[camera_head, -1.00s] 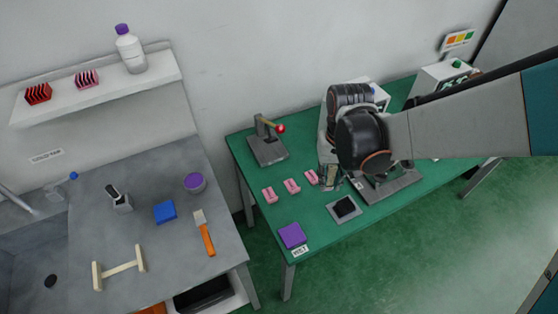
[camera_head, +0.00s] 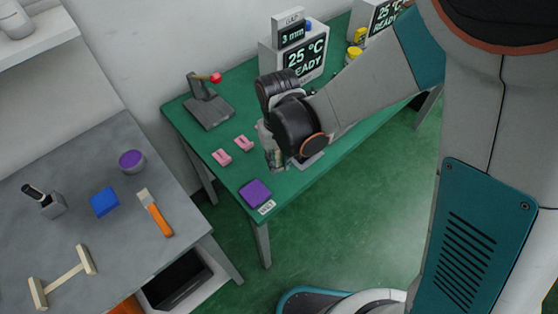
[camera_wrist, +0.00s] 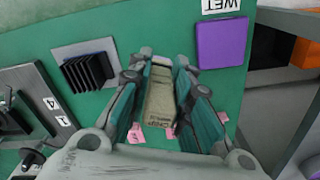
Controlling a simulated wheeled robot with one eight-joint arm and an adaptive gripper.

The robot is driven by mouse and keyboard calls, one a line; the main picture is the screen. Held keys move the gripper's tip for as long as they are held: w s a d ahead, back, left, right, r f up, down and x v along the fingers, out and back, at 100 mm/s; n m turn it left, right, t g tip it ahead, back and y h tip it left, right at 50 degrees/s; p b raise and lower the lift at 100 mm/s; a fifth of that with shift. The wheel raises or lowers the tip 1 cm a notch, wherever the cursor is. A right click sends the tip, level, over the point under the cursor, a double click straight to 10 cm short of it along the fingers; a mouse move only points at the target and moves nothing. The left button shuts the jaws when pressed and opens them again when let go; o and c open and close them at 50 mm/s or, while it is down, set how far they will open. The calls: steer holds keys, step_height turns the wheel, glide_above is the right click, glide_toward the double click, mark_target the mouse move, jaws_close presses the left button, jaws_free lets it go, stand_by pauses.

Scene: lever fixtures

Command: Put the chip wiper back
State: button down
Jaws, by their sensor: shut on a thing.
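The chip wiper (camera_wrist: 160,98) is a flat beige piece with partly legible lettering. My gripper (camera_wrist: 162,68) is shut on it, with a finger on each side, as the wrist view shows. In the head view my gripper (camera_head: 275,158) is over the front part of the green table (camera_head: 226,182), near the purple pad (camera_head: 255,193). The wrist view shows that pad (camera_wrist: 222,42) to the right of the fingertips, with a label reading WET. The wiper is mostly hidden by the gripper in the head view.
Pink clips (camera_head: 221,157) lie on the table, partly behind the fingers in the wrist view. A black finned block (camera_wrist: 88,72) sits on a grey plate left of the gripper. A red-knobbed lever fixture (camera_head: 208,105) stands behind. A grey bench (camera_head: 90,165) holds several tools.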

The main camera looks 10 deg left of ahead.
mark_target(278, 166)
steer(key=shift+f+b, duration=0.75)
steer(key=shift+f, duration=0.8)
steer(key=shift+f, duration=0.2)
steer(key=c, duration=1.5)
jaws_free()
steer(key=shift+o, duration=0.2)
steer(key=shift+r, duration=0.15)
step_height(278, 166, up, 12)
steer(key=p, duration=0.4)
steer(key=shift+r, duration=0.1)
